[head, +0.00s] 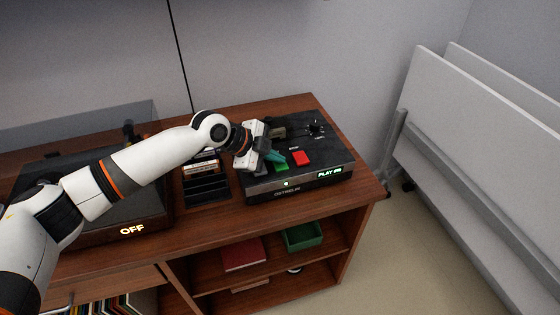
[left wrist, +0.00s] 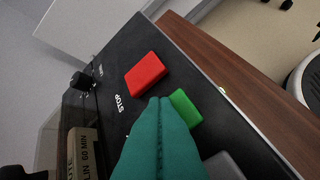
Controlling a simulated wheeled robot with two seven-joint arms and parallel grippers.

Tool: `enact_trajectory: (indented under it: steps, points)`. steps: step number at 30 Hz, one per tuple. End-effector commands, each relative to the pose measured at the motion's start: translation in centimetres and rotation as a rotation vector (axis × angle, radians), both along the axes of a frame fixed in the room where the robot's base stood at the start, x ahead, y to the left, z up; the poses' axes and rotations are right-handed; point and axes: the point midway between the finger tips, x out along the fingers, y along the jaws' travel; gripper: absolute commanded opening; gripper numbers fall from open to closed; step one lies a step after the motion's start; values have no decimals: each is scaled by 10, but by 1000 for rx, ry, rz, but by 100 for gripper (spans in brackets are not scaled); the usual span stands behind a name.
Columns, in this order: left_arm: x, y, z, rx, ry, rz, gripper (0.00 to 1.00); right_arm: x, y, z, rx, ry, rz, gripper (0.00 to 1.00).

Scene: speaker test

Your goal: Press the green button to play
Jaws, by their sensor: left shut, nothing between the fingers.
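The green button (head: 281,167) is on top of a black player (head: 335,155) on the wooden cabinet. It also shows in the left wrist view (left wrist: 186,108), partly covered by my fingers. A red button (head: 301,158) marked STOP (left wrist: 146,74) sits beside it. My left gripper (head: 280,157) has teal fingers, which are shut and empty. In the left wrist view its fingertips (left wrist: 160,101) overlap the near edge of the green button. I cannot tell whether they touch it. The player's lit display (head: 330,173) appears to read PLAY with small digits. My right gripper is out of view.
A turntable (head: 105,218) with a lit OFF sign stands at the left. A rack of cassettes (head: 205,185) stands left of the player. A green box (head: 303,236) and a red book (head: 243,254) lie on the shelf below. Grey panels (head: 480,150) stand at the right.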

Motion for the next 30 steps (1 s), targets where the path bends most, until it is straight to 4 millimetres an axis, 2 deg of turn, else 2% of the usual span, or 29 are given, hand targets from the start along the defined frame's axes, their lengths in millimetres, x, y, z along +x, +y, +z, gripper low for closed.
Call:
enact_trajectory:
  steps: [12,24,30]
  points:
    - [0,0,18,0,0,0,0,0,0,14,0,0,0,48]
    - [0,0,20,0,0,0,0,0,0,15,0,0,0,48]
    - [0,0,36,0,-1,-1,0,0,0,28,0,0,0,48]
